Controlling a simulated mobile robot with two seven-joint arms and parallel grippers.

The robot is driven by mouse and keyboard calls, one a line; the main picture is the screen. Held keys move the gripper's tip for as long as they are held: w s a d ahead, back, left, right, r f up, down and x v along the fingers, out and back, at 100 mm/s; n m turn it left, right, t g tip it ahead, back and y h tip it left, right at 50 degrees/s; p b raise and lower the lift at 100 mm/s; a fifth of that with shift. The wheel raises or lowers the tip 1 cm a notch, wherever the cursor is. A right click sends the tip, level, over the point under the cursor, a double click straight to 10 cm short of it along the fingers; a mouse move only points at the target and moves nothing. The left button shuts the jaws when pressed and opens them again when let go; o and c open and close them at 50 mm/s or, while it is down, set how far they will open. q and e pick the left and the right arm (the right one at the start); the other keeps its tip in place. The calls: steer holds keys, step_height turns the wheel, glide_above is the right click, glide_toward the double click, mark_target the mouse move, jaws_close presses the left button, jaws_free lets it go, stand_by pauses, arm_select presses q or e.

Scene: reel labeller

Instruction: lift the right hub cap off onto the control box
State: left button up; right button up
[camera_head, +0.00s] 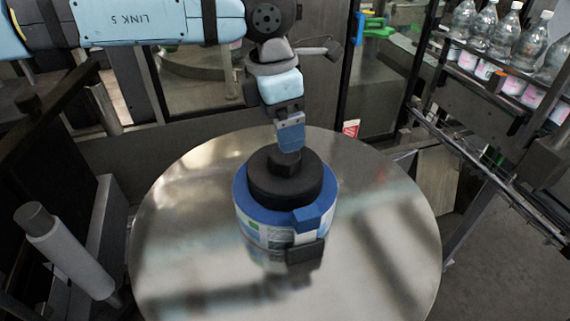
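A black stepped hub cap (270,186) with a small knob on top sits on a blue-rimmed reel (252,229) with a printed label web around its side. Only this one cap is in view, and I cannot tell whether it is the right one. My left gripper (291,146) points down over the knob, its light-blue fingers overlapping the knob's top. The fingers are seen nearly edge-on, so their gap and any contact with the knob are hidden. My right gripper is out of view. I cannot identify a control box.
The reel stands on a round shiny steel table (185,215), bare around it. A blue block (314,217) and a dark block (306,252) are at the reel's front. A white roll (65,250) leans at left. Bottles (500,40) line a conveyor at upper right.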

mark_target(285, 168)
arm_select(q)
steer(key=shift+f, duration=0.25)
steer(key=shift+f+p, duration=0.2)
steer(key=shift+p, duration=0.1)
steer(key=f, duration=0.1)
steer(key=f+p, duration=0.1)
steer(key=f, duration=0.2)
steer(key=shift+w+d+f+p, duration=0.1)
steer(key=shift+d+f+p, duration=0.15)
steer(key=shift+p, duration=0.15)
steer(key=shift+f, duration=0.15)
steer(key=c, duration=1.1)
